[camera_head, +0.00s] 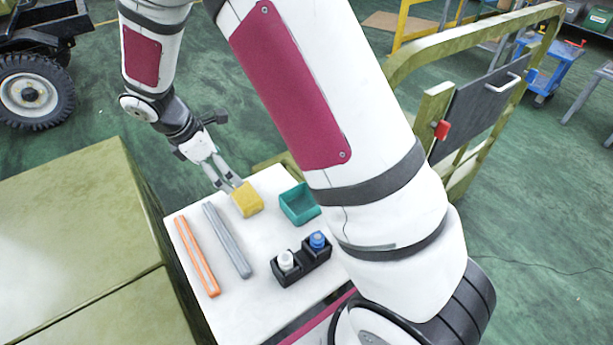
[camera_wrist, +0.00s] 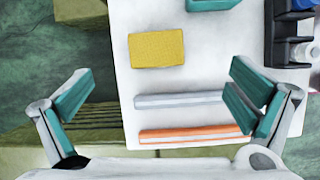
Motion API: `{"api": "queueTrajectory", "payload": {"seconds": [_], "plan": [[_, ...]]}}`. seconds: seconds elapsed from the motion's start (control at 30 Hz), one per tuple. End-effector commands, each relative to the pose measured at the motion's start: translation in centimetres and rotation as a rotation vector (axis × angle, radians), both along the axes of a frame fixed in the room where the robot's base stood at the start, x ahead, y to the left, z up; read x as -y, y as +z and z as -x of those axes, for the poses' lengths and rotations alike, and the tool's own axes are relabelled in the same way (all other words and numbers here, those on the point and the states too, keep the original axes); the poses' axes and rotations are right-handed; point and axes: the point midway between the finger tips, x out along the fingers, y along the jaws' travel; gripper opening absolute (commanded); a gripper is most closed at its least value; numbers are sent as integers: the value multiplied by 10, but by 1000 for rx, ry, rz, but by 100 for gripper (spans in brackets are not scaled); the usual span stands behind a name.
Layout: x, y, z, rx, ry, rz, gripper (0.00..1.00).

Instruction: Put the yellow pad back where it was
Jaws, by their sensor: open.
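The yellow pad (camera_head: 246,200) lies on the white tabletop (camera_head: 262,262), toward its far edge, between a grey bar and a teal box. In the wrist view the yellow pad (camera_wrist: 157,49) lies flat, ahead of my gripper and between the lines of its two fingers. My gripper (camera_head: 231,187) is open and empty; in the head view its fingertips appear right by the pad's far left side. In the wrist view the two teal-padded fingers (camera_wrist: 158,98) are spread wide, with nothing between them gripped.
A grey bar (camera_head: 228,240) and an orange bar (camera_head: 197,256) lie left of the pad. A teal open box (camera_head: 299,203) stands to its right. A black holder (camera_head: 289,274) with a white-capped and a blue-capped bottle stands nearer. Olive panels (camera_head: 75,235) border the table.

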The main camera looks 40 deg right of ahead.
Motion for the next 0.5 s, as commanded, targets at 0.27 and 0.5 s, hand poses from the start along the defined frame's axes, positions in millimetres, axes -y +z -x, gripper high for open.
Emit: {"api": "queueTrajectory", "payload": {"seconds": [0.27,0.5], "plan": [[32,107,61,171,-372,-72,100],[49,169,136,298,-707,-167,100]]}}
